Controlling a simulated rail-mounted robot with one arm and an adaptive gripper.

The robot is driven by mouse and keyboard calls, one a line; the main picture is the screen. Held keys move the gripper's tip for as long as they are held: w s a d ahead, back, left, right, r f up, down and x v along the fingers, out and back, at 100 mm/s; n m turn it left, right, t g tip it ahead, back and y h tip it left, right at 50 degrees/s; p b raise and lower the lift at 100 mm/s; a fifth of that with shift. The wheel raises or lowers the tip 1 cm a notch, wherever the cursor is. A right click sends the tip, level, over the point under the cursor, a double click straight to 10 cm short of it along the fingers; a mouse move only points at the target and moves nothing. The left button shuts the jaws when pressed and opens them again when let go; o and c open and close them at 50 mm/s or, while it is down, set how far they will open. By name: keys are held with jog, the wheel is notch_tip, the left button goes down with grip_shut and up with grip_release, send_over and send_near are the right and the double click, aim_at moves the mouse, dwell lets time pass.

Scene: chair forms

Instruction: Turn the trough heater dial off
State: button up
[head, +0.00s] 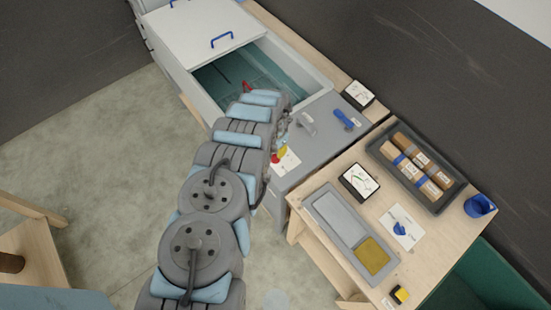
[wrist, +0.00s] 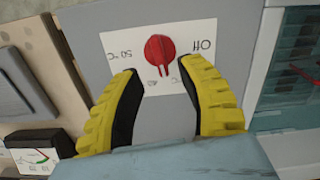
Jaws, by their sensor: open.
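The red heater dial (wrist: 159,46) sits on a white label (wrist: 117,42) on a grey panel in the wrist view. The label appears upside down, with "50°C" at left, "Off" at right and a small, partly hidden mark below. The dial's narrow pronged end points down in the picture, toward that small mark, not at "Off". My gripper (wrist: 159,67) is open, its yellow fingers apart on either side of the dial's lower end. I cannot tell whether they touch it. In the head view, the label (head: 289,162) shows on the trough unit's front, beside my arm.
The trough (head: 285,62) is partly covered by a white lid (head: 195,30) with blue handles. A wooden table (head: 400,270) at right holds a black tray (head: 440,198) of rolls, a grey tray (head: 328,212) and a blue cup (head: 479,206). Floor at left is mostly clear.

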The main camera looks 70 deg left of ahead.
aim_at(276, 156)
notch_tip(276, 156, down, 4)
jog(key=shift+d+b, duration=0.1)
jog(key=shift+b, duration=0.95)
jog(key=shift+f+b, duration=0.45)
jog(key=shift+f, duration=0.05)
grip_shut()
